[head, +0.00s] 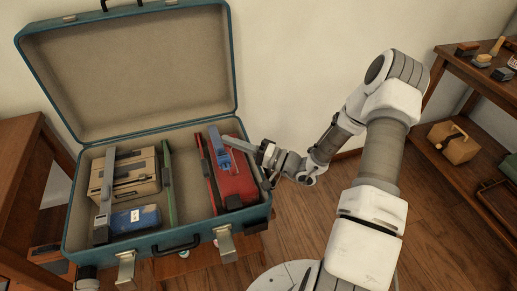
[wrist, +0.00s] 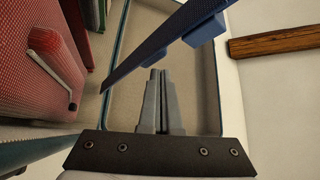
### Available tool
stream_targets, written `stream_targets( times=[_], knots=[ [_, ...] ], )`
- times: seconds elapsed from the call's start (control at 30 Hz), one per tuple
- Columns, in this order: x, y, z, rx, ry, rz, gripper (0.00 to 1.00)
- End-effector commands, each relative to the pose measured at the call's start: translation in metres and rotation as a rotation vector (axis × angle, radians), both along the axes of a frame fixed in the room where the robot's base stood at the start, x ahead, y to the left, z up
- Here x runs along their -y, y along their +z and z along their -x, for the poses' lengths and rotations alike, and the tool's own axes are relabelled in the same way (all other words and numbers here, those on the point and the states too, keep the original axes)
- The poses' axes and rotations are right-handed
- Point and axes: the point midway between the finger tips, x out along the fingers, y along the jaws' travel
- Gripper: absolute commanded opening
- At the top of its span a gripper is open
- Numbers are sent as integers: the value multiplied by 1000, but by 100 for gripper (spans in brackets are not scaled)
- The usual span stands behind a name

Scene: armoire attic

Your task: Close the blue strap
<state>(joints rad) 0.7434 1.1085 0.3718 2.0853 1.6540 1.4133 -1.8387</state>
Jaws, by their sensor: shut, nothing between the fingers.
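The blue strap (head: 221,155) is in the right half of the open suitcase (head: 167,245), at the red case (head: 238,186). In the wrist view the blue strap (wrist: 165,42) slants across the top, raised, with its tapered end toward the left and a block on its underside. My gripper (head: 232,142) is just right of the strap near the suitcase's right back edge. Its fingers (wrist: 158,74) are shut and empty, below the strap in the wrist picture; whether they touch it I cannot tell. The red case (wrist: 45,70) also shows at the left of the wrist view.
The suitcase lid (head: 130,70) stands open against the wall. In the left half are a tan case (head: 130,172), a blue box (head: 135,218) and a green panel (head: 168,190). Two metal latches hang at the front. A wooden shelf (head: 470,80) stands at the right.

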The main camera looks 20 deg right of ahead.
Motion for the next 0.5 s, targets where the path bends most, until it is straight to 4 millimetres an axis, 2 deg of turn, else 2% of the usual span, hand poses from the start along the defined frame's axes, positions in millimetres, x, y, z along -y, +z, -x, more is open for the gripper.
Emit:
stream_targets(
  times=[0.5],
  knots=[
    [95, -19, 71, -1, -6, 0, 0]
  ],
)
